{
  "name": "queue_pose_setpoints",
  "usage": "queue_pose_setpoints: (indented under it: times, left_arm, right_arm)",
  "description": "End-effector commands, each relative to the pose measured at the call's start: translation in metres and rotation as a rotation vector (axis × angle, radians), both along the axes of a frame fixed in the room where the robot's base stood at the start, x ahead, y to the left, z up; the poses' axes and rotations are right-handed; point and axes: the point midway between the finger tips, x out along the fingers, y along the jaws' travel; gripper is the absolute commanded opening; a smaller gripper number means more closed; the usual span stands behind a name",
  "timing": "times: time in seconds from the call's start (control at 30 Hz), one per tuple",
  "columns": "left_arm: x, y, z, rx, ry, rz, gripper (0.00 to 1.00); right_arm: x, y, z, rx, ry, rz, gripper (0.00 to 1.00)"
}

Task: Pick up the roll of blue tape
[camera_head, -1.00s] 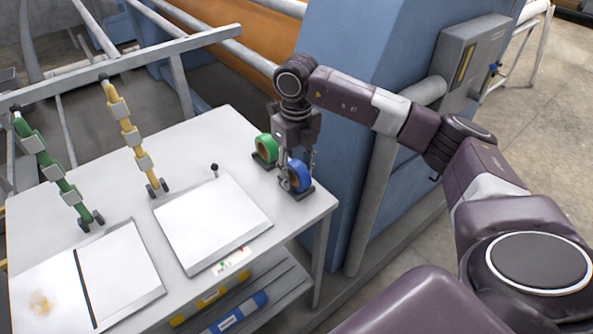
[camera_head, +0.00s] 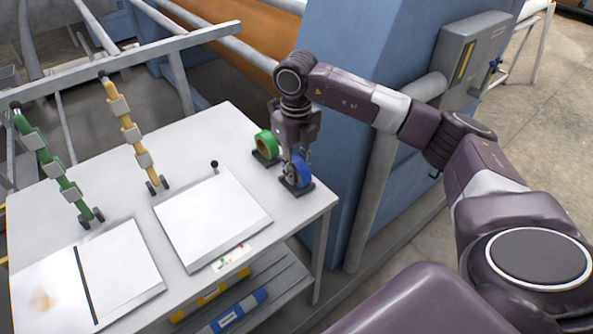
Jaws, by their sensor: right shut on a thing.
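The roll of blue tape (camera_head: 303,172) stands upright on a small dark holder (camera_head: 298,188) near the right edge of the white table. My right gripper (camera_head: 294,163) comes down from above and is shut on the blue tape roll, with its fingers at the roll's upper part. The fingers hide part of the roll. The roll still appears to be at its holder. My left gripper does not show.
A roll of green tape (camera_head: 267,145) stands on its own holder just behind and to the left. Two white boards (camera_head: 212,218) lie on the table (camera_head: 225,128). A green and a yellow linked piece (camera_head: 128,135) stand at the left. A blue machine column (camera_head: 345,110) rises close behind the gripper.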

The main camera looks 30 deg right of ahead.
Motion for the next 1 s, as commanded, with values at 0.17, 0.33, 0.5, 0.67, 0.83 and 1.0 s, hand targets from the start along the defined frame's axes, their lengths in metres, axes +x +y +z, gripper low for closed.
queue_pose_setpoints:
  times: [0.17, 0.33, 0.5, 0.67, 0.83, 1.0]
  left_arm:
    - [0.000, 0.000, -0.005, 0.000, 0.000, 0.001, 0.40]
    - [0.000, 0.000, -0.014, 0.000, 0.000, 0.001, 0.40]
    - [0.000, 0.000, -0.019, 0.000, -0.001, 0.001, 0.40]
    - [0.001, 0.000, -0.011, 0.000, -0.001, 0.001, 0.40]
    - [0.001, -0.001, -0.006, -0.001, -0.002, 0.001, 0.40]
    - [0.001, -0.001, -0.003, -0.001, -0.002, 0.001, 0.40]
  right_arm:
    - [0.001, 0.000, 0.015, 0.001, -0.004, 0.000, 0.00]
    - [0.002, 0.001, 0.050, 0.002, -0.010, 0.001, 0.00]
    - [0.002, 0.000, 0.106, 0.000, -0.009, -0.001, 0.00]
    - [0.001, -0.001, 0.146, -0.002, -0.006, -0.002, 0.00]
    - [0.001, 0.000, 0.174, -0.001, -0.004, -0.001, 0.00]
    - [0.001, 0.000, 0.191, 0.000, -0.002, -0.001, 0.00]
